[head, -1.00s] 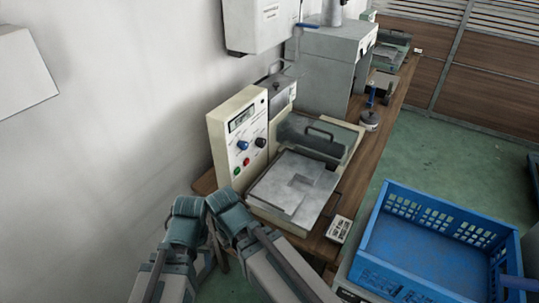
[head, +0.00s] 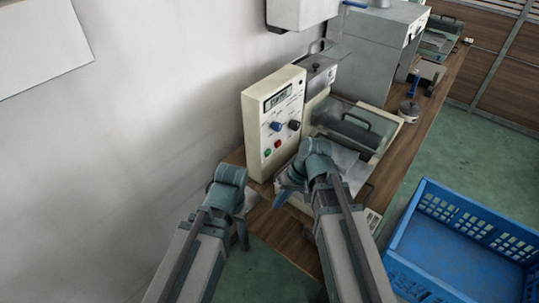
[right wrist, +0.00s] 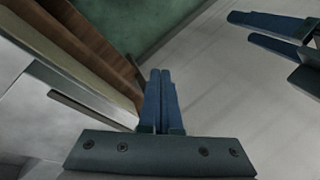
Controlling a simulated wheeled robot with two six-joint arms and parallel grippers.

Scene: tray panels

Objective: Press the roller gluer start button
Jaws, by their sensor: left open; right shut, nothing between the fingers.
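The roller gluer's cream control panel (head: 273,120) stands upright in the head view, with a display, a blue knob, a black knob, a green button (head: 267,153) and a red button (head: 278,144) low on its face. My right gripper (head: 284,194) is in front of and below the panel, apart from the buttons. In the right wrist view its blue fingers (right wrist: 160,100) are shut with nothing between them. My left gripper (head: 243,220) is left of it, below the panel; its open fingers also show in the right wrist view (right wrist: 266,34). My right arm hides part of the gluer bed.
The gluer's roller (head: 345,128) lies right of the panel on a wooden bench (head: 405,135). A grey machine (head: 365,50) stands behind. A blue crate (head: 465,235) is at the right. The white wall (head: 150,120) rises close at the left.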

